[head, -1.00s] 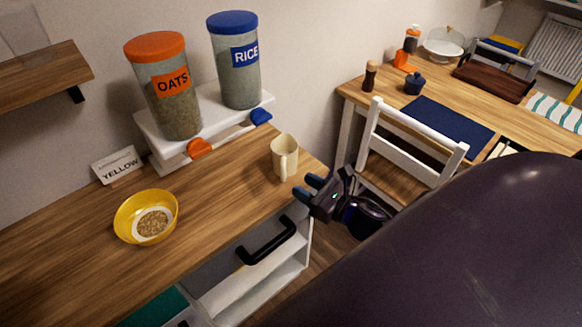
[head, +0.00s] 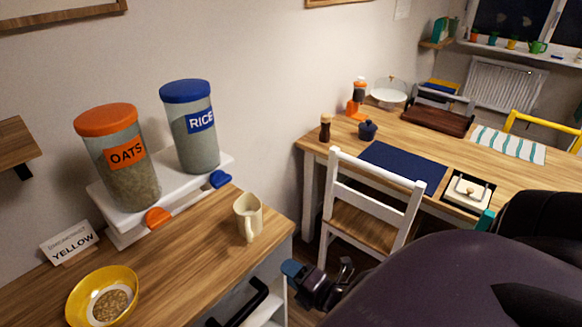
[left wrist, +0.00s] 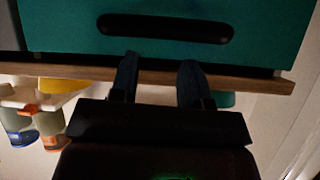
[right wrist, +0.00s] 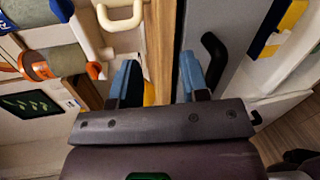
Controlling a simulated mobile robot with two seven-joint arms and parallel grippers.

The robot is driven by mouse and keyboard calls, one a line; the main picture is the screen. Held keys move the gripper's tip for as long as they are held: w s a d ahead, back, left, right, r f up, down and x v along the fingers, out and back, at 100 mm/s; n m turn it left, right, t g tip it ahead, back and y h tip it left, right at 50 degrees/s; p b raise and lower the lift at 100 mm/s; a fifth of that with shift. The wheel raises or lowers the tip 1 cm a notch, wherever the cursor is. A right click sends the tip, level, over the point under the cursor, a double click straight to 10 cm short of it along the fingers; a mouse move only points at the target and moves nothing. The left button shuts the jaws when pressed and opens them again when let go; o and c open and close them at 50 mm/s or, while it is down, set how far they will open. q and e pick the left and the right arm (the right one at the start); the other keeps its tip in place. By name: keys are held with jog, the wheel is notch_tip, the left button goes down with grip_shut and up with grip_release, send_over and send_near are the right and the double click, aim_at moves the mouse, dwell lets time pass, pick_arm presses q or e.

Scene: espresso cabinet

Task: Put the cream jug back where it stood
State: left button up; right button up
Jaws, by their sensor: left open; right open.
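The cream jug (head: 248,215) stands upright on the wooden counter (head: 205,245), near its right end, with its handle toward me. My right gripper (head: 318,268) is open and empty, apart from the jug, off the counter's right end and lower in the head view. The right wrist view shows its two blue fingers (right wrist: 158,78) spread, with the cream jug (right wrist: 121,14) cut off by the upper edge. My left gripper (left wrist: 157,75) shows only in the left wrist view. It is open and empty, before the counter edge and a teal drawer front (left wrist: 240,30).
A white rack (head: 120,222) holds the oats jar (head: 120,165) and the rice jar (head: 192,130) behind the jug. A yellow bowl (head: 75,300) and a YELLOW card (head: 70,243) are left. A white chair (head: 370,205) and the dining table (head: 420,140) stand right.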

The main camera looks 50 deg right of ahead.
jog(key=s+a+f+m+g, duration=0.2)
jog(key=f+m, duration=0.1)
jog(key=m, duration=0.6)
jog(key=s+a+f+m+g, duration=0.2)
jog(key=a+f+m, duration=0.1)
jog(key=m, duration=0.7)
jog(key=shift+s+a+h, duration=0.15)
jog(key=shift+s+h, duration=0.1)
jog(key=shift+h, duration=0.15)
